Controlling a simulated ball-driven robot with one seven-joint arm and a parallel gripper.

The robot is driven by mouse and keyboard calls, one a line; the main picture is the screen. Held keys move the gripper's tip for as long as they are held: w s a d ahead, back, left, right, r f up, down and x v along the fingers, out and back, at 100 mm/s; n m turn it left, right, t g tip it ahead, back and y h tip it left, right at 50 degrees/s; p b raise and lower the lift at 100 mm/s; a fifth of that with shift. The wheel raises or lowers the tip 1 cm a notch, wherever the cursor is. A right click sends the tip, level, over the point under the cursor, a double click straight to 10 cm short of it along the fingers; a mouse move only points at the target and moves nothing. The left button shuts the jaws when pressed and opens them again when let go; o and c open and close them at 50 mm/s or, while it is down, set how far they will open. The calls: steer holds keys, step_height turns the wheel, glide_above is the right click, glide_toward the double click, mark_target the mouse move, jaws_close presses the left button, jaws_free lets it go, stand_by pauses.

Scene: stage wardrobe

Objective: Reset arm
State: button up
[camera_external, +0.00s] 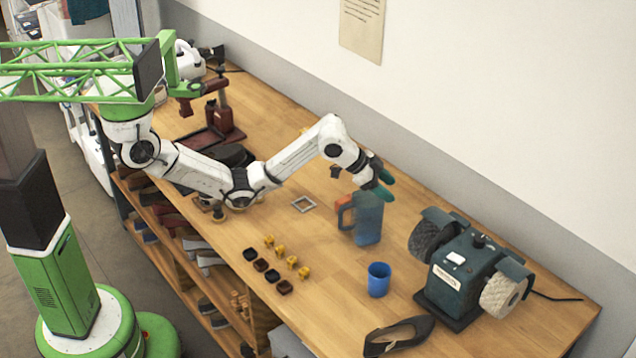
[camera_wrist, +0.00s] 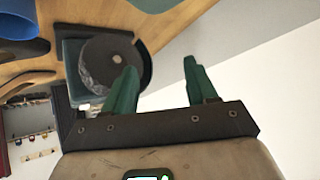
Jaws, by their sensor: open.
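My arm reaches out over the wooden workbench (camera_external: 330,262). My gripper (camera_external: 382,183), with green fingers, is just above and behind the blue pitcher (camera_external: 368,218) in the external view. I cannot tell from this angle whether the fingers touch the pitcher. In the wrist view the two green fingers of my gripper (camera_wrist: 160,85) stand apart with nothing between them. The machine with brush wheels (camera_wrist: 110,70) shows beyond the left finger there.
A blue cup (camera_external: 378,280), a dark shoe (camera_external: 398,336) and the buffing machine (camera_external: 462,275) stand towards the right. A dark red press (camera_external: 212,125) stands at the back left. The wall (camera_external: 480,90) runs behind.

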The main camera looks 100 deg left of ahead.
steer(key=s+d+r+m+t+h+p, duration=0.25)
steer(key=d+r+m, duration=0.2)
steer(key=d, duration=0.55)
steer(key=s+d+r+m+t+h+p, duration=0.1)
steer(key=d+r+m+t, duration=0.2)
steer(key=d+r, duration=0.55)
steer(key=s+d+f+n+g+h+b, duration=0.1)
steer(key=s+d+f+g+b, duration=0.15)
steer(key=s+d+f, duration=0.5)
steer(key=s+d+f+g+h+b, duration=0.1)
steer(key=s+d+f+g+b, duration=0.2)
steer(key=d+f, duration=0.75)
steer(key=s+d+f+n+g+h+b, duration=0.1)
steer(key=s+d+f+g+h, duration=0.1)
steer(key=s+d+f, duration=0.7)
steer(key=s+a+f+n+g+y, duration=0.2)
steer(key=s+a+f+y, duration=0.1)
steer(key=s+a+f, duration=0.4)
steer(key=s+a+f+n+g+y, duration=0.3)
steer(key=s+a+f, duration=0.5)
steer(key=s+a, duration=0.3)
steer(key=a, duration=0.4)
steer(key=shift+s+f+n+g+p, duration=0.15)
steer(key=shift+s+n+g+p, duration=0.15)
steer(key=shift+n, duration=0.05)
